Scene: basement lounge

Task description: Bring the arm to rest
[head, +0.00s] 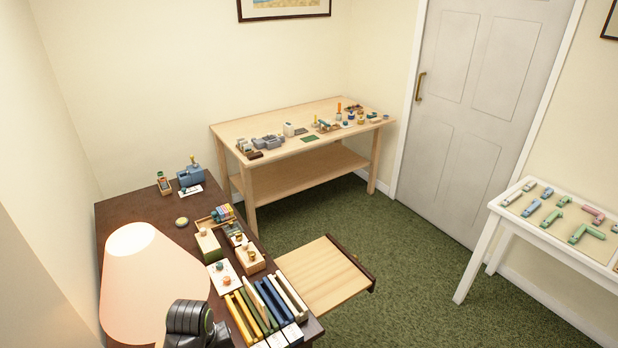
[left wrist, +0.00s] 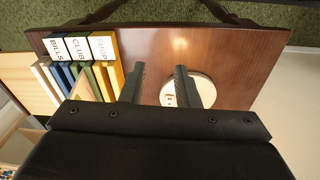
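My left gripper (left wrist: 160,80) shows in the left wrist view, with its two dark fingers apart and nothing between them. It is over the brown desk top (left wrist: 230,50), with the labelled binders (left wrist: 75,75) to the left of the fingers. A round pale disc (left wrist: 201,88) lies partly behind the right finger; I cannot tell what it is. In the head view a dark part of my arm (head: 190,322) shows at the bottom, in front of the lampshade; the fingers cannot be made out there. My right gripper is in neither view.
The lamp (head: 150,275) stands close to my arm. Upright binders (head: 265,305) and small wooden boxes crowd the dark desk (head: 140,210). A drawer (head: 320,275) sticks out on its right. A wooden bench (head: 290,125) and white table (head: 535,220) stand beyond open green carpet (head: 410,260).

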